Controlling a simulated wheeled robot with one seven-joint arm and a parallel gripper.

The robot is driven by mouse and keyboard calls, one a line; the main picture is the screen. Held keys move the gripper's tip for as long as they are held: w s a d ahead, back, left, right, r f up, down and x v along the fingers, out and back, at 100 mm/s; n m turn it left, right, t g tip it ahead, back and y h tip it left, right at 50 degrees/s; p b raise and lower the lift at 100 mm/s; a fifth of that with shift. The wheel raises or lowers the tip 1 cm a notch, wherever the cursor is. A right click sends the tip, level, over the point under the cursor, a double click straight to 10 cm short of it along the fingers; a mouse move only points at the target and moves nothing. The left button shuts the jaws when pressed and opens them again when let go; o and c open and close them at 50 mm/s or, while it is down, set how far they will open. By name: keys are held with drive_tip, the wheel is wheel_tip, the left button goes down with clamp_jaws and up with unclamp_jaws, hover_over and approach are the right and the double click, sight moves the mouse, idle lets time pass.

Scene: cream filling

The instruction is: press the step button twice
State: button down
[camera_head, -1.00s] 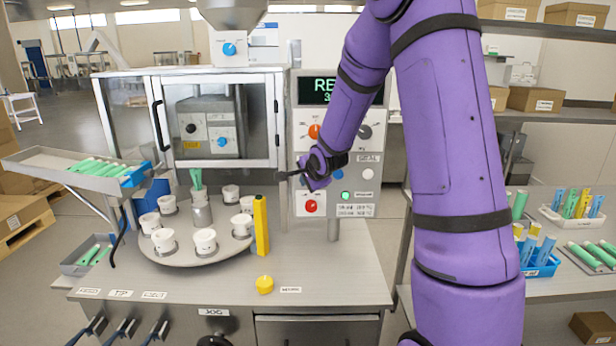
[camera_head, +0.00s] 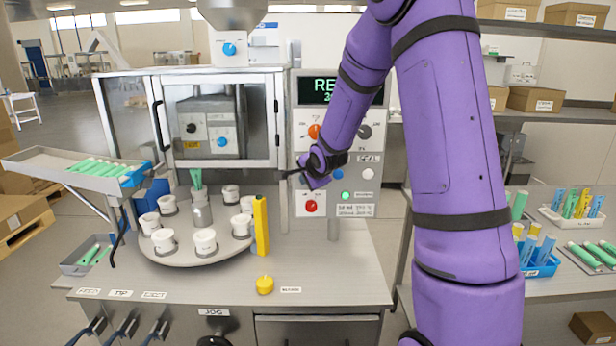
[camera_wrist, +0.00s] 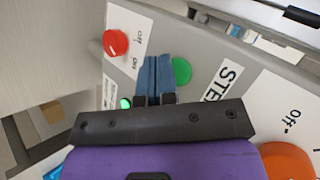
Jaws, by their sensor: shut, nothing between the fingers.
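The control panel (camera_head: 352,120) stands right of the glazed cabinet. In the wrist view, a green button (camera_wrist: 182,70) sits beside a partly visible label (camera_wrist: 222,84) reading "STE". My gripper (camera_wrist: 155,62) is shut and empty, its blue fingers together at the panel face, just beside the green button. I cannot tell whether the fingertips touch anything. In the head view, my gripper (camera_head: 287,174) is in front of the panel's left part, and that green button is hidden by my arm.
A red knob (camera_wrist: 115,42) and an orange knob (camera_wrist: 287,162) are close to my gripper in the wrist view. A lit green lamp (camera_head: 346,195) is on the lower panel. A turntable (camera_head: 178,252) with several cups and a yellow block (camera_head: 261,226) stand left.

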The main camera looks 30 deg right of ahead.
drive_tip(key=shift+w+d, duration=0.3)
drive_tip(key=shift+w, duration=0.15)
idle(0.9)
idle(0.3)
drive_tip(key=shift+s+a, duration=0.55)
drive_tip(key=shift+s, duration=0.25)
drive_tip(key=shift+s+a, duration=0.7)
drive_tip(key=shift+s, duration=0.35)
drive_tip(key=shift+s+a, duration=0.7)
drive_tip(key=shift+s, duration=0.35)
